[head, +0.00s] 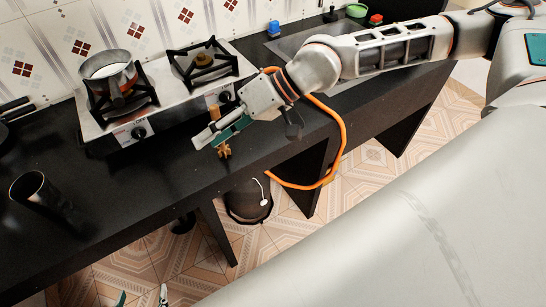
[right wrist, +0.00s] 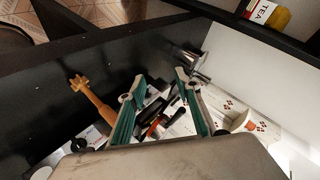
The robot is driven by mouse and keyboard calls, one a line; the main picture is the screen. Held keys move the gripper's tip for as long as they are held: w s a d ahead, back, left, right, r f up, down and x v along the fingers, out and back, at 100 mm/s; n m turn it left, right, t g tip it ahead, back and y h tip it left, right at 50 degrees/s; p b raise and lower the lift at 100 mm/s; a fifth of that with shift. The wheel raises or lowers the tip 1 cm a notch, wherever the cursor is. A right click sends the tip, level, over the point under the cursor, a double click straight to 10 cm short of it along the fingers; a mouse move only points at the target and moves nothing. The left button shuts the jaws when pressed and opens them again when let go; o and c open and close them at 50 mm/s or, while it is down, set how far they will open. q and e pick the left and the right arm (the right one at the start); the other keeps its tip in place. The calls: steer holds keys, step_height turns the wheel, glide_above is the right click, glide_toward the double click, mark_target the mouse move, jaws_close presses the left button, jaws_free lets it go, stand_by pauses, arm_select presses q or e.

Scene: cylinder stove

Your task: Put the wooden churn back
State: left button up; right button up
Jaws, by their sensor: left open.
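The wooden churn shows in the right wrist view (right wrist: 90,98) as a brown stick with a notched head, left of the near finger. Its lower part passes out of sight behind that finger. In the head view the churn's notched head (head: 224,150) sticks out beside my right gripper (head: 222,136), over the black counter. My right gripper's green-padded fingers (right wrist: 160,110) stand apart in the wrist view, with no churn seen between them. I cannot tell whether the churn touches a finger. Only the fingertips of my left gripper (head: 142,296) show at the bottom edge, apart and empty.
A steel stove (head: 180,100) holds a pot (head: 108,73) with white contents. A dark cup (head: 42,192) stands on the counter (head: 150,180) at left. A dark bin (head: 248,200) stands below on the tiled floor. The counter's front middle is clear.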

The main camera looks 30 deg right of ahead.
steer(key=s+a+r+m+t+y, duration=0.15)
steer(key=a+m+y, duration=0.25)
steer(key=a+m, duration=0.6)
steer(key=s+a+r+m+t+y, duration=0.1)
steer(key=s+a+r+m+y, duration=0.2)
steer(key=a+m, duration=0.8)
steer(key=w+d+f+n+t+h, duration=0.4)
steer(key=d+f+n, duration=0.55)
steer(key=n, duration=0.75)
steer(key=w+d+f+n+t+h, duration=0.2)
steer(key=d+f+n+t+h, duration=0.35)
steer(key=d+f+n, duration=0.85)
steer(key=s+d+f+m+g+h, duration=0.2)
steer(key=s+f+m, duration=0.2)
steer(key=s+f, duration=0.2)
steer(key=s+d+f+m+g+h, duration=0.2)
steer(key=s+d+f+m+h, duration=0.1)
steer(key=s+f, duration=0.3)
step_height(320, 180, down, 2)
steer(key=shift+s+d+f+m+g, duration=0.2)
steer(key=shift+d+m+g, duration=0.2)
steer(key=shift+m, duration=0.5)
